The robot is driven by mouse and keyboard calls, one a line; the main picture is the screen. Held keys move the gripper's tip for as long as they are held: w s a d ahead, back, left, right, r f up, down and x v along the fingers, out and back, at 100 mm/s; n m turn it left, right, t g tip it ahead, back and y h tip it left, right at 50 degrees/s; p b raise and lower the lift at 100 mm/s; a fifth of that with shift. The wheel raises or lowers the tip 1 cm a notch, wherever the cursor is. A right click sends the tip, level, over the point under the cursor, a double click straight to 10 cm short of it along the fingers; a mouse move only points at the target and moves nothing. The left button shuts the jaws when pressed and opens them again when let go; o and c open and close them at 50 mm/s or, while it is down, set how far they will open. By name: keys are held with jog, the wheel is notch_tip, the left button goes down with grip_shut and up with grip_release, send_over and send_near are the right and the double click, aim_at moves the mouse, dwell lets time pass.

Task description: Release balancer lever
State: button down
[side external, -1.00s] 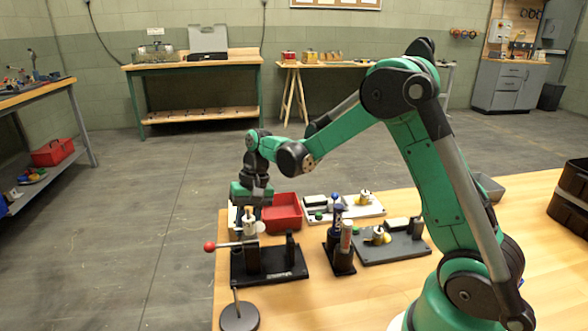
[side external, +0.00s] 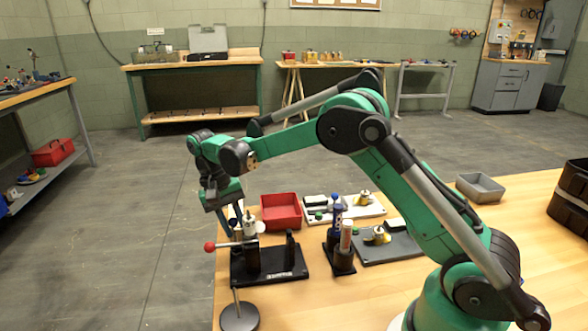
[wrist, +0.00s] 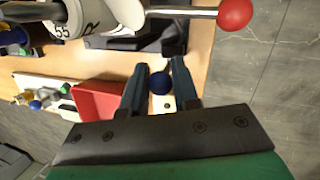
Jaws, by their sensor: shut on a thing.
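The balancer stand (side external: 268,275) has a black base on the near left of the wooden table. It carries a white cylinder (side external: 246,227), whose printed markings show at the upper left of the wrist view (wrist: 98,14). A metal rod with a red ball end (side external: 210,246) sticks out to the left; the red ball (wrist: 235,14) is at the upper right of the wrist view. My gripper (side external: 233,232) is tilted beside the cylinder's left side. In the wrist view my gripper (wrist: 161,66) is shut on a dark blue ball-shaped knob (wrist: 160,83) between its fingers. The knob's attachment is hidden.
A red bin (side external: 281,226) stands just behind the stand. A black holder with upright tubes (side external: 341,259), a grey plate (side external: 400,250) and a white plate (side external: 372,211) lie to the right. A grey tray (side external: 480,188) is farther right. The table's left edge is close to my gripper.

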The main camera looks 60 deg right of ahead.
jog(key=c, duration=0.7)
grip_release()
jog(key=shift+o, duration=0.2)
jog(key=v, duration=0.5)
jog(key=shift+w+r, duration=0.1)
jog(key=shift+r, duration=0.2)
